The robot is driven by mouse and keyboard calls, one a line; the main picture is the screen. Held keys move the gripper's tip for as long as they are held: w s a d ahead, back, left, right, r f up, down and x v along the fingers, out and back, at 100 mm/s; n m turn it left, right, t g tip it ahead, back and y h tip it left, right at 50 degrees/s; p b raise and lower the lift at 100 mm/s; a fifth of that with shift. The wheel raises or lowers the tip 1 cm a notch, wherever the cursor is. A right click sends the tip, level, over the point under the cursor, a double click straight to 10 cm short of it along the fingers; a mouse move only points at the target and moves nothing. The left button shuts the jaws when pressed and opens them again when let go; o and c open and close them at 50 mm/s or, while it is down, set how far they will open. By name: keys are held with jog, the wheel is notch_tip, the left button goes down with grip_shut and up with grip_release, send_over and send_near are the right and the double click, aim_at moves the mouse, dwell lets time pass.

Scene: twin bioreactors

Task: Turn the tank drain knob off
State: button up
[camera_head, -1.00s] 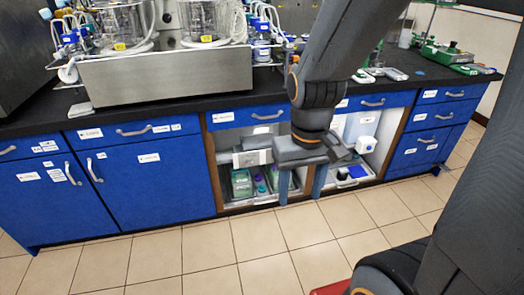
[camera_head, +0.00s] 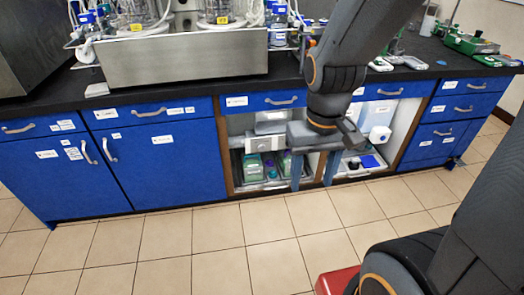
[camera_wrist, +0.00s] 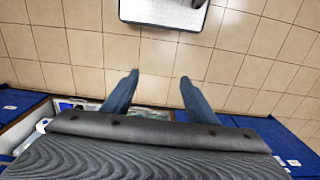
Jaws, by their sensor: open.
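My gripper (camera_head: 311,172) hangs in front of the open shelf bays under the bench, its two blue fingers pointing down, apart and empty. In the wrist view the fingers (camera_wrist: 157,85) are spread over bare floor tiles. The twin bioreactors show only in part at the top of the head view: glass vessels (camera_head: 135,12) with tubing stand behind a wide steel housing (camera_head: 180,52) on the black bench. I cannot make out a tank drain knob in either view. My gripper is well below and to the right of the housing, touching nothing.
Blue cabinets (camera_head: 160,155) with handles line the bench front. Trays with bottles (camera_head: 270,168) sit in the open bays. Green-based devices (camera_head: 470,42) lie on the black benchtop (camera_head: 440,68) at right.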

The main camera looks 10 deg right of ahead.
jog(key=w+f+t+b, duration=0.3)
jog(key=w+f+b, duration=0.4)
jog(key=w+f, duration=0.5)
jog(key=w+f+n+t+b, duration=0.1)
jog(key=w+f+t+b, duration=0.45)
jog(key=w, duration=0.95)
jog(key=w+f+t+b, duration=0.2)
jog(key=w+f+b, duration=0.7)
jog(key=w+f, duration=0.4)
jog(key=n+t+b, duration=0.1)
jog(key=t+b, duration=0.6)
jog(key=b, duration=0.6)
send_near(262, 149)
jog(key=shift+t, duration=0.25)
jog(key=shift+w+f+b, duration=0.15)
jog(key=shift+w+b, duration=1.5)
jog(key=shift+w, duration=2.15)
jog(key=c, duration=1.1)
